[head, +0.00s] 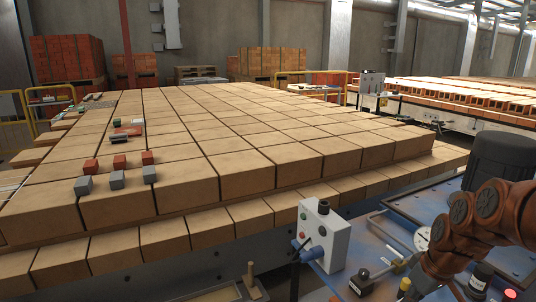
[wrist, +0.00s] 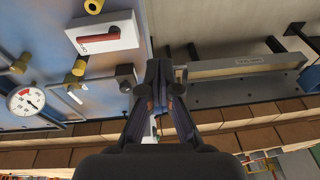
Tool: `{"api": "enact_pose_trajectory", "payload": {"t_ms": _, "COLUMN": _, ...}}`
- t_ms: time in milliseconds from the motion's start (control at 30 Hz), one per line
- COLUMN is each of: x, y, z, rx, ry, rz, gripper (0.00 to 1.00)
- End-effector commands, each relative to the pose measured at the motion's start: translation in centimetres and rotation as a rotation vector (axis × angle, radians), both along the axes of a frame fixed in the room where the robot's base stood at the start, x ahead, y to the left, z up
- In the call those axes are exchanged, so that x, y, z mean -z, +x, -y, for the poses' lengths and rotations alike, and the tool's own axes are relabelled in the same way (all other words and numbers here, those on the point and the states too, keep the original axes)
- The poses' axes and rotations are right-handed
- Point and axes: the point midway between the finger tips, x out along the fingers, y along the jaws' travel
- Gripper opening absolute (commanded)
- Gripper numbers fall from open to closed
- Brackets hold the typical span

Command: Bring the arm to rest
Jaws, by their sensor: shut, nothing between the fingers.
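My gripper (wrist: 160,80) shows in the wrist view, its dark fingers drawn together with nothing held between them. It hangs over the edge of a blue panel (wrist: 50,45), apart from the bricks. In the head view my orange-brown arm is folded at the right edge, over the blue worktop (head: 390,235); the gripper itself cannot be made out there. Large tan bricks (head: 185,185) lie in close rows across the left and middle of the head view. Rows of bricks (wrist: 235,115) also show low in the wrist view.
A white control box (head: 323,237) with buttons stands at the worktop's left edge. A gauge (wrist: 24,102) and a white box with a red lever (wrist: 107,36) sit on the panel. Small red and grey blocks (head: 117,180) rest on the bricks. The air above the bricks is clear.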

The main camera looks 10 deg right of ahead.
Motion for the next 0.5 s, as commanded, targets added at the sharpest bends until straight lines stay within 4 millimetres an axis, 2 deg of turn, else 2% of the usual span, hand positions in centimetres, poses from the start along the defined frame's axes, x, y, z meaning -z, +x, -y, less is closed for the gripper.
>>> {"api": "enact_pose_trajectory", "payload": {"t_ms": 33, "x": -1.7, "y": -0.5, "z": -2.6, "rx": -0.015, "ry": -0.002, "rz": -0.022, "gripper": 0.0}}
{"api": "enact_pose_trajectory", "payload": {"t_ms": 200, "x": -4.2, "y": -3.8, "z": -9.7, "rx": -0.002, "ry": -0.007, "rz": -0.117, "gripper": 0.0}}
{"api": "enact_pose_trajectory", "payload": {"t_ms": 333, "x": -5.8, "y": -7.3, "z": -14.0, "rx": 0.029, "ry": -0.024, "rz": -0.188, "gripper": 0.0}}
{"api": "enact_pose_trajectory", "payload": {"t_ms": 500, "x": -7.4, "y": -12.5, "z": -17.8, "rx": 0.096, "ry": -0.062, "rz": -0.266, "gripper": 0.0}}
